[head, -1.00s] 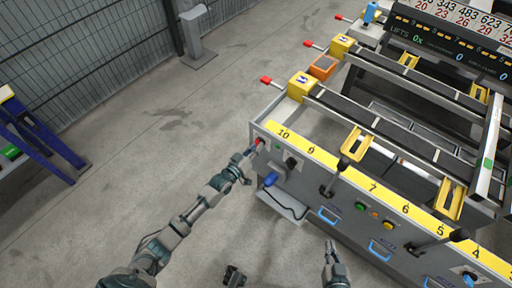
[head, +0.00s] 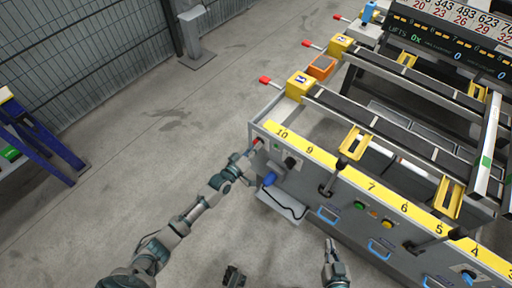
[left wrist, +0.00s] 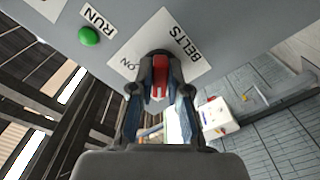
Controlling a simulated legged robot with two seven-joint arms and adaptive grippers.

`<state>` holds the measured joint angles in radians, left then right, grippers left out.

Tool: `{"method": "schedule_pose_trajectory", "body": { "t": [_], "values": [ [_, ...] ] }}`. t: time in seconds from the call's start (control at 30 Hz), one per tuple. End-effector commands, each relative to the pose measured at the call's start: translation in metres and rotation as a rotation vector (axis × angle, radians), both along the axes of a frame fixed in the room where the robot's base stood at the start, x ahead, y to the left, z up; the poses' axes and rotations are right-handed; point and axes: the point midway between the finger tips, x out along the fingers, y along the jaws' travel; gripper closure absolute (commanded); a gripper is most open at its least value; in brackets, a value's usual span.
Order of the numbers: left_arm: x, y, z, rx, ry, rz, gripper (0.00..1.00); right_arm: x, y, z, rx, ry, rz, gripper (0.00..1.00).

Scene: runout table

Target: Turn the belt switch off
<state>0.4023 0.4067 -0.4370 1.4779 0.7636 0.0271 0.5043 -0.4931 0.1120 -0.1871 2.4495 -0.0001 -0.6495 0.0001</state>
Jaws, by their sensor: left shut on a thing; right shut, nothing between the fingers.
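The red belt switch (left wrist: 160,75) sits on a white label reading BELTS, with ON printed beside it, on the grey panel. In the head view the switch (head: 257,142) is a small red spot at the left end of the long front panel. My left gripper (head: 250,152) is at that panel end. In the left wrist view my left gripper (left wrist: 160,92) has its fingers on both sides of the red lever, shut on it. My right gripper (head: 329,243) is shut and empty, low in front of the panel.
A green RUN lamp (left wrist: 88,36) is beside the switch label. A dark knob (head: 291,162) and a blue handle (head: 269,179) are on the panel to the right of the switch. The grey floor (head: 140,170) to the left is clear.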

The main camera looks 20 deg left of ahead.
Motion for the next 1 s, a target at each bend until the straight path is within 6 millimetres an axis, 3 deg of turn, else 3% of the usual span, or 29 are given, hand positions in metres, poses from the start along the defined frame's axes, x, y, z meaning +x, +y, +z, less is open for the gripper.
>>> {"method": "schedule_pose_trajectory", "body": {
  "t": [0.13, 0.17, 0.23, 0.27, 0.67, 1.0],
  "values": [
    [0.003, 0.005, 0.006, -0.003, -0.011, 0.009, 1.0, 0.0, 0.0, 0.001, 0.0, 0.0, 0.0, 1.0],
    [0.003, 0.005, 0.006, -0.003, -0.011, 0.009, 0.8, 0.0, 0.0, 0.001, 0.0, 0.0, 0.0, 1.0],
    [0.003, 0.005, 0.005, -0.003, -0.01, 0.008, 0.62, 0.0, 0.0, 0.0, 0.0, 0.0, 0.0, 1.0],
    [0.003, 0.004, 0.005, -0.002, -0.01, 0.007, 0.59, 0.0, 0.0, 0.0, 0.0, 0.0, 0.0, 1.0],
    [-0.009, 0.005, 0.001, -0.001, -0.003, 0.003, 0.59, -0.002, 0.0, 0.001, -0.001, 0.002, 0.001, 1.0],
    [-0.076, 0.032, -0.001, 0.0, -0.001, 0.004, 0.59, -0.002, 0.0, 0.001, -0.001, 0.001, 0.001, 1.0]
  ]
}}
